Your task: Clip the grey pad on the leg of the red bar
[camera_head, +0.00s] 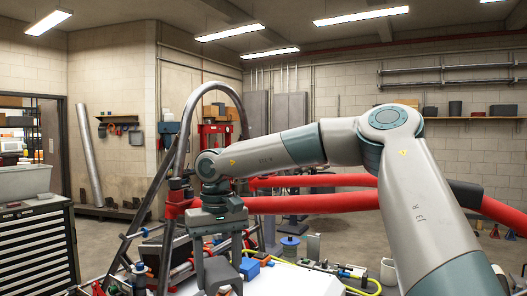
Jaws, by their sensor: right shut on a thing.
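The red bar (300,204) runs as long red tubes from the right edge to the grey tube hoop (181,140) left of centre. Its end has a red fitting (177,203) at the hoop. My right arm reaches in from the right. My right gripper (217,262) points down just right of the hoop, in front of the red tubes. It is shut on a dark grey piece, apparently the grey pad (222,274), held above the bench. Its shape is partly hidden by the fingers. I cannot tell which part is the bar's leg. My left gripper is out of view.
The bench (300,284) below is crowded: a blue box (249,268), a spool (290,248), a yellow cable and small tools. A black drawer cabinet (36,245) stands at left. My right arm covers much of the right side.

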